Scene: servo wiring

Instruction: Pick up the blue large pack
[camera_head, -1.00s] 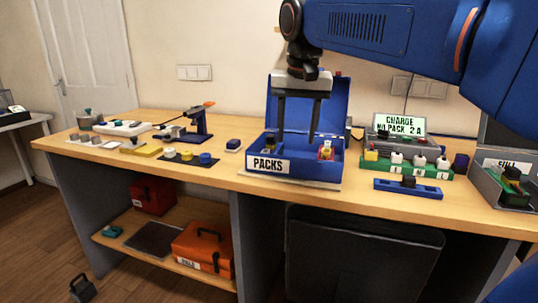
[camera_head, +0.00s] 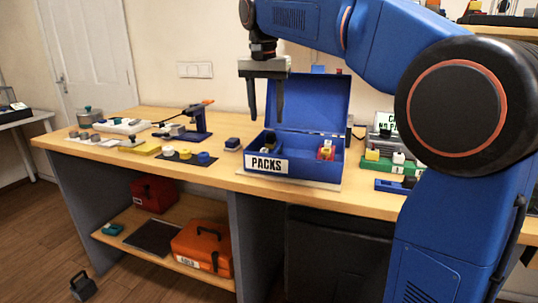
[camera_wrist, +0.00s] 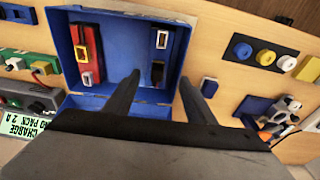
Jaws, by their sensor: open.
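The blue box labelled PACKS (camera_head: 312,170) stands on the bench with its lid raised. In the wrist view, its right compartment holds dark blue packs, one with a white-rimmed end (camera_wrist: 161,40) and one with a yellow-rimmed end (camera_wrist: 157,72). Which of these is the large one I cannot tell. Red packs (camera_wrist: 88,55) lie in the other compartment and also show in the head view (camera_head: 326,152). My gripper (camera_head: 266,117) is open and empty, pointing down above the dark blue packs' side of the box. Its fingertips also show in the wrist view (camera_wrist: 160,79).
A small dark blue block on a pale base (camera_head: 232,144) stands just left of the box. A black mat with yellow, white and blue round pieces (camera_head: 188,157) and a blue stand (camera_head: 203,122) lie further left.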

